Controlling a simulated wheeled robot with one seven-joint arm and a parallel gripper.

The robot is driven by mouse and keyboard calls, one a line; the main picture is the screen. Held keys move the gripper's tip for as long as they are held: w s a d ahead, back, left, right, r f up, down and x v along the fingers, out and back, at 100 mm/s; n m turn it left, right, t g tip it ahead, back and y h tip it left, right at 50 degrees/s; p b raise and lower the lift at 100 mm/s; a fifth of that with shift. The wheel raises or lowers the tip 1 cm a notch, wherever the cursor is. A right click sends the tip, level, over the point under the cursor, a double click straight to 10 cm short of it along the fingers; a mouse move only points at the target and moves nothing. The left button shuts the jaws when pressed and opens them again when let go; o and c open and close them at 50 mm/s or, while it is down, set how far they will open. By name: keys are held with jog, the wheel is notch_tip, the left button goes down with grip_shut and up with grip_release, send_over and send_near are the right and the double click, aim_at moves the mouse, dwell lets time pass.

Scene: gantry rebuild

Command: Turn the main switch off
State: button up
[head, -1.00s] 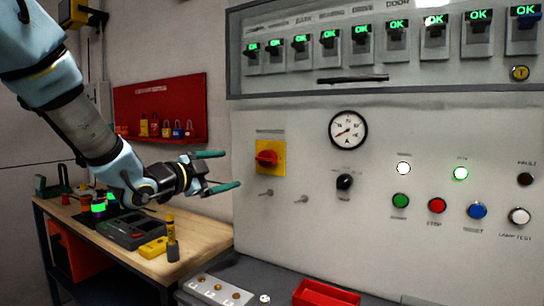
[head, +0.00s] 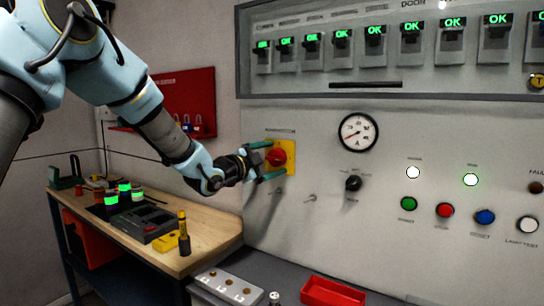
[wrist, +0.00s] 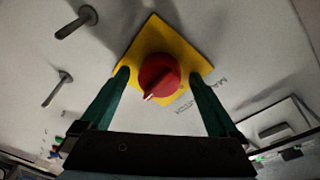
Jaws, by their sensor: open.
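The main switch is a red rotary knob (head: 279,155) on a yellow square plate (head: 291,160), mounted on the grey panel. In the wrist view the red knob (wrist: 159,76) sits on its yellow plate (wrist: 190,45), with a pale pointer mark on its lower left. My gripper (head: 264,160) is open at the plate, and its green fingers stand on either side of the knob. In the wrist view my gripper (wrist: 160,95) shows a gap between each finger and the knob. I cannot tell how deep the fingertips reach along the knob.
Two small key-like levers (head: 310,198) stick out below the switch. A black selector knob (head: 353,183) and a round gauge (head: 358,132) are to its right. A wooden bench (head: 215,235) with devices stands at left. A red tray (head: 332,292) lies below the panel.

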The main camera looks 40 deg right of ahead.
jog(key=c, duration=1.4)
jog(key=shift+f, duration=0.1)
jog(key=shift+f+n+b, duration=0.1)
jog(key=shift+n+b, duration=0.3)
jog(key=shift+b, duration=0.15)
jog(key=n+b, duration=0.2)
jog(key=shift+f+n+b, duration=0.15)
jog(key=shift+n+b, duration=0.25)
jog(key=n+h+b, duration=0.1)
jog(key=n+b, duration=0.2)
jog(key=n, duration=0.2)
jog(key=shift+t, duration=0.4)
jog(key=n+b, duration=0.2)
jog(key=n, duration=0.3)
jog(key=shift+t, duration=0.4)
jog(key=n+t+b, duration=0.1)
jog(key=n, duration=0.4)
jog(key=shift+s+n+b, duration=0.1)
jog(key=shift+n+b, duration=0.2)
jog(key=shift+n, duration=0.3)
